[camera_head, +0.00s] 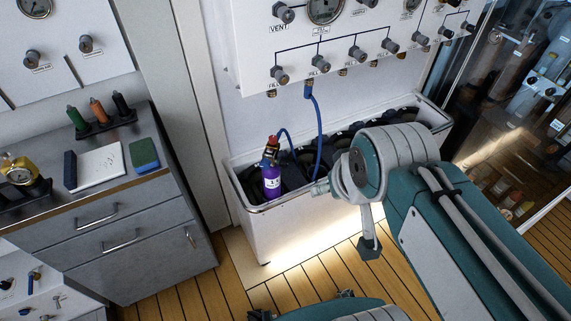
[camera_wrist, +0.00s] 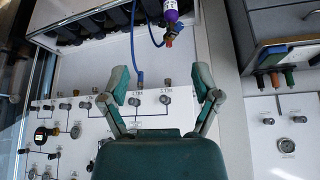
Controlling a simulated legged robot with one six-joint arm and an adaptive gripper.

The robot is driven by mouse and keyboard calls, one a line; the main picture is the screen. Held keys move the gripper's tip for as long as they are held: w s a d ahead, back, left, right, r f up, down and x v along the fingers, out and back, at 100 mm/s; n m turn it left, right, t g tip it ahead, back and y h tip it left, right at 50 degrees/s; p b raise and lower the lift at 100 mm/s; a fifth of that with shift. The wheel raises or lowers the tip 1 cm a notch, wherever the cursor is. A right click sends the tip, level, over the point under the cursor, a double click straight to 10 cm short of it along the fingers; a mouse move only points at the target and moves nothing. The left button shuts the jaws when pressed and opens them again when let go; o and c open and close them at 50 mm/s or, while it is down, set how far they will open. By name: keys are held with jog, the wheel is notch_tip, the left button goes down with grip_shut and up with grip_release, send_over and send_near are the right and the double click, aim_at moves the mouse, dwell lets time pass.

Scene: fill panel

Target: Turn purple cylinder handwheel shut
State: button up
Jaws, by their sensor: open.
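The purple cylinder (camera_head: 271,184) stands upright at the left end of a white trough in the head view. Its brass valve is on top, with a small red handwheel (camera_head: 274,140) and a blue hose attached. In the wrist view, where the scene appears upside down, the purple cylinder (camera_wrist: 170,13) is at the top and its red handwheel (camera_wrist: 169,42) points down. My gripper (camera_wrist: 161,83) is open and empty, its two fingers spread. The handwheel appears beyond the fingertips, toward the right finger, and nothing touches it.
The white trough (camera_head: 294,199) also holds several dark cylinders. Above it is the fill panel (camera_head: 257,62) with knobs and a gauge. A grey cabinet (camera_head: 150,220) stands at left, with a notepad (camera_head: 100,164) on top. A blue hose (camera_head: 319,125) hangs from the panel.

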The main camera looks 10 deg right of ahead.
jog(key=w+f+n+g+y, duration=0.35)
jog(key=w+f+y, duration=0.2)
jog(key=w, duration=0.65)
jog(key=w+f+n+g+y, duration=0.2)
jog(key=w+f+n+y, duration=0.2)
jog(key=w+f, duration=0.5)
jog(key=w+d+f+n+t+y, duration=0.2)
jog(key=w+d+f+y, duration=0.15)
jog(key=w+f, duration=0.5)
jog(key=t+y, duration=0.3)
jog(key=t, duration=0.3)
send_near(284, 163)
jog(key=shift+n, duration=0.35)
jog(key=x, duration=0.3)
jog(key=f+x, duration=0.1)
jog(key=x, duration=0.3)
jog(key=w+x, duration=0.1)
jog(key=x, duration=0.2)
jog(key=shift+w+d+f, duration=0.1)
jog(key=shift+f, duration=0.05)
grip_shut()
